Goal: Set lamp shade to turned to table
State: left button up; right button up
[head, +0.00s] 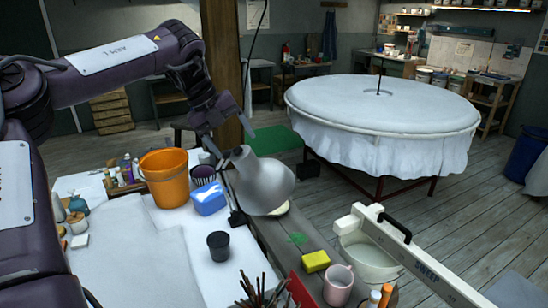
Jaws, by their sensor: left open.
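The lamp shade (264,184) is a grey metal cone above the near table's right edge. Its narrow end is at the upper left and its wide end faces down and to the right. I cannot tell whether a finger touches the shade. The near table (115,235) has a white covering and extends below and left of the shade. My right gripper is not in view.
An orange bucket (165,177), blue box (208,200) and dark cup (218,246) stand left of and below the shade. A yellow sponge (316,261), pink mug (338,285) and white bar marked SWEEP (415,262) are at lower right. A large round covered table (385,110) stands behind.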

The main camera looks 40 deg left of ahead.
aim_at(236, 149)
pick_arm(q)
jog(key=x, duration=0.3)
jog(key=shift+s+f+p, duration=0.1)
jog(key=shift+s+p, duration=0.1)
jog(key=shift+p, duration=0.15)
jog(key=p+x, duration=0.1)
jog(key=x, duration=0.2)
jog(key=shift+w+f, duration=0.1)
jog(key=shift+f, duration=0.2)
jog(key=shift+w+d+f, duration=0.1)
jog(key=shift+w+f, duration=0.1)
jog(key=shift+f, duration=0.05)
jog(key=shift+w+d+f, duration=0.1)
jog(key=shift+d+f, duration=0.05)
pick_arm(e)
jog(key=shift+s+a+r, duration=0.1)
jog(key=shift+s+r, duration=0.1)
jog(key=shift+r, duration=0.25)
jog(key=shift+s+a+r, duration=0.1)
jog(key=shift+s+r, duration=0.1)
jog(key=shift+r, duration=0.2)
